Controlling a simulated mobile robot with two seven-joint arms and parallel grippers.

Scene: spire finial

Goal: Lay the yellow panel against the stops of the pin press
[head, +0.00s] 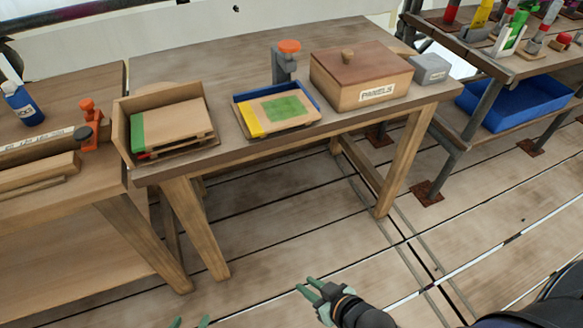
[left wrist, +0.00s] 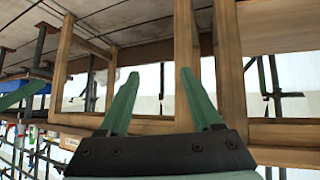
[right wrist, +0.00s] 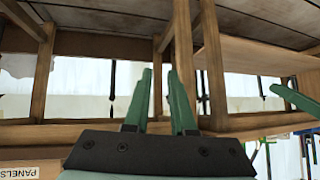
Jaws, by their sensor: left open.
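A board with a yellow end strip (head: 251,121) and a green patch lies in a blue-edged tray (head: 317,99) on the middle table; I take it as the yellow panel. Just behind it stands a grey column with an orange knob (head: 289,46), apparently the pin press; its stops are too small to make out. My left gripper (head: 190,322) barely shows at the bottom edge; its fingers are apart and empty in the left wrist view (left wrist: 157,72). My right gripper (head: 307,286) is below and in front of the table, empty, with a narrow gap between its fingers (right wrist: 159,74).
A wooden tray (head: 121,128) with a green-striped board stands at the table's left. A lidded box marked PANELS (head: 340,90) and a grey box (head: 430,69) stand at the right. A workbench (head: 60,215) adjoins on the left; a shelf with a blue bin (head: 510,103) is at right.

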